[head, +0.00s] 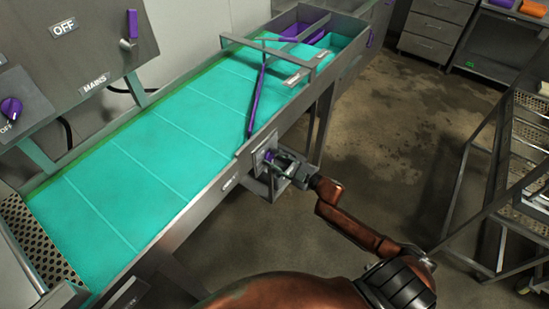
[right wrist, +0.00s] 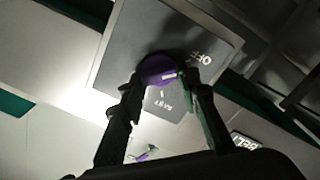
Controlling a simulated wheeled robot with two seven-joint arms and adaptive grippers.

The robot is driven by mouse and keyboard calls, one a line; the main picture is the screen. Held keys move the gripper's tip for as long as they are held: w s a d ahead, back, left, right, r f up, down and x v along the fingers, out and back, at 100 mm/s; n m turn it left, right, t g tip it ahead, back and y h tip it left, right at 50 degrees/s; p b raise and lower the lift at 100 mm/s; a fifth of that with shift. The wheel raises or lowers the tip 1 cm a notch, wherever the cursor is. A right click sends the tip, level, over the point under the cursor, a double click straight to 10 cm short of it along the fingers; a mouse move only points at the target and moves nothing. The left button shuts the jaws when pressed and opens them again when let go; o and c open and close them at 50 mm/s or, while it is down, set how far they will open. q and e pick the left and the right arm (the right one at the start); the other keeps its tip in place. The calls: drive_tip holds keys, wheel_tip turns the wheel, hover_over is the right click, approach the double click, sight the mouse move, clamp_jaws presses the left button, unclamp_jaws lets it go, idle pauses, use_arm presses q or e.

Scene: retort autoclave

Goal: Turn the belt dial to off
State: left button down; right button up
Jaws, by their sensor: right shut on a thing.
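The belt dial is a purple knob (right wrist: 157,69) on a grey panel (right wrist: 120,60). The panel is on the side of the conveyor, beside a "BELT" label (right wrist: 245,142). My right gripper (right wrist: 162,88) is shut on the dial, one finger on each side of it. In the head view the gripper (head: 283,165) is at the conveyor's near side and covers most of the dial. A white mark on the dial points right in the right wrist view, roughly towards the word OFF (right wrist: 208,60). Exact alignment is unclear. My left gripper is out of view.
The conveyor's teal belt (head: 150,150) is empty, with a purple bar (head: 256,95) slanting across it. Another purple dial (head: 11,108) and a MAINS switch panel (head: 85,35) are at the upper left. A metal rack (head: 490,190) stands right; the floor between is clear.

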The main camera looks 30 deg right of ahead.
idle(0.4)
drive_tip(key=o, duration=1.2)
drive_tip(key=shift+c, duration=0.2)
drive_tip(key=v, duration=1.2)
drive_tip(key=shift+d, duration=0.1)
drive_tip(key=shift+f, duration=0.1)
